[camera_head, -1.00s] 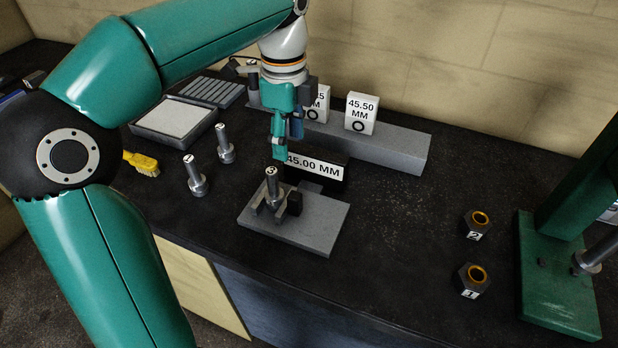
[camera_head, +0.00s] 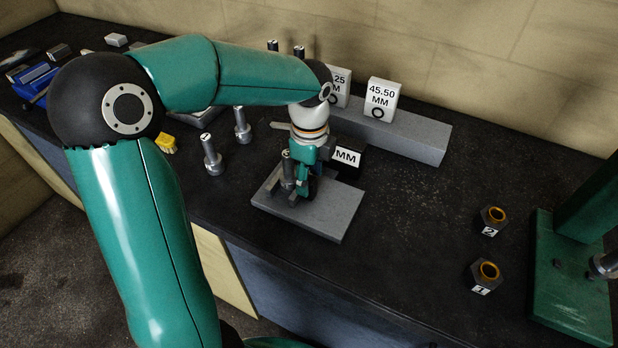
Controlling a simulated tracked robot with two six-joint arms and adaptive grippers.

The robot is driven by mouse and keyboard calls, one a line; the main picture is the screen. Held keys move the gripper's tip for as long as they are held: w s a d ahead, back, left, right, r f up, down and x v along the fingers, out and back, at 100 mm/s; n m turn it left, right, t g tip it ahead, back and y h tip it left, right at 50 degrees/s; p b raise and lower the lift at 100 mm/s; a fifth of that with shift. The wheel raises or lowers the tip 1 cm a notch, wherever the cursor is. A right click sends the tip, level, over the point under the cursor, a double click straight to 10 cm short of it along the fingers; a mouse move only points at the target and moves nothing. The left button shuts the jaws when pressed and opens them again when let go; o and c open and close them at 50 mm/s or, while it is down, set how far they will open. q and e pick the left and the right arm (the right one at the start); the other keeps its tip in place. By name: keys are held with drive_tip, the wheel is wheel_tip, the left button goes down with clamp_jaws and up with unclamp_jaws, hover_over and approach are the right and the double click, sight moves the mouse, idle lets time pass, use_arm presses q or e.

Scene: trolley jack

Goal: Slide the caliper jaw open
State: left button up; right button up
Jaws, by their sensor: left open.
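The caliper fixture is a grey plate (camera_head: 335,214) on the dark bench, with a black readout box (camera_head: 352,158) behind it showing "MM"; its digits are hidden. A metal pin (camera_head: 287,168) stands upright on the plate among the grey jaw parts. My left gripper (camera_head: 306,188) points down just right of the pin, low over the plate, at the jaw. It is open. It hides the dark sliding jaw block, so I cannot tell whether the fingers touch it. My right gripper is not in view.
Two loose pins (camera_head: 212,158) stand left of the plate. A grey rail (camera_head: 425,138) behind carries white size cards (camera_head: 381,98). Two hex nuts (camera_head: 487,275) and a green press base (camera_head: 570,275) are at right. The bench between plate and nuts is clear.

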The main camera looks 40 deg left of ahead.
use_arm(q)
drive_tip(key=shift+f, duration=0.75)
clamp_jaws()
